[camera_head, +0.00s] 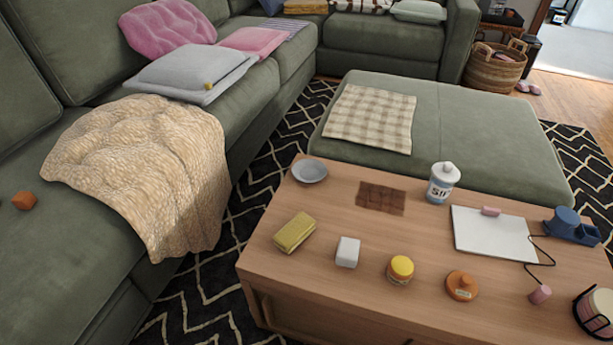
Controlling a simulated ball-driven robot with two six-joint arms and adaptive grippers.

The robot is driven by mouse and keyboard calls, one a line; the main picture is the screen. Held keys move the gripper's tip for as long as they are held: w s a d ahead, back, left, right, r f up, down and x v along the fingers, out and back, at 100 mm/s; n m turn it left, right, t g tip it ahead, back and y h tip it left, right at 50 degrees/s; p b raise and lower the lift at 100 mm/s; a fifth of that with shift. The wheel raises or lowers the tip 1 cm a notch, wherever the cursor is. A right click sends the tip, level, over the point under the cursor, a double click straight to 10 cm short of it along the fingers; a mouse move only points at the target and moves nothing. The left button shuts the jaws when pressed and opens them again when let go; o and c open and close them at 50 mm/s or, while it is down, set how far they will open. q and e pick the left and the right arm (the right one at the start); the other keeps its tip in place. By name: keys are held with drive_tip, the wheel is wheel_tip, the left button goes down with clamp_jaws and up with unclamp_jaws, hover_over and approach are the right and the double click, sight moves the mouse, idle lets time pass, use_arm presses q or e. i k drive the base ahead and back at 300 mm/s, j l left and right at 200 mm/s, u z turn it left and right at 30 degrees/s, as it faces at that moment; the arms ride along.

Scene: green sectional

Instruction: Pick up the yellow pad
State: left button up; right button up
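The yellow pad (294,232) is a thick, olive-yellow rectangular block. It lies flat near the left end of the wooden coffee table (330,285), set at a slant, with its top and front side uncovered. Nothing touches it. Neither of my grippers is in view.
A white block (347,252) stands right of the pad, then a yellow-lidded jar (400,269) and an orange round item (461,286). Behind are a grey dish (310,171), brown mat (381,198), white bottle (442,183) and white board (494,235). A green sofa (60,260) stands left.

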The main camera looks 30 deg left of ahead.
sight(301, 225)
drive_tip(key=u, duration=0.9)
drive_tip(key=z, duration=0.15)
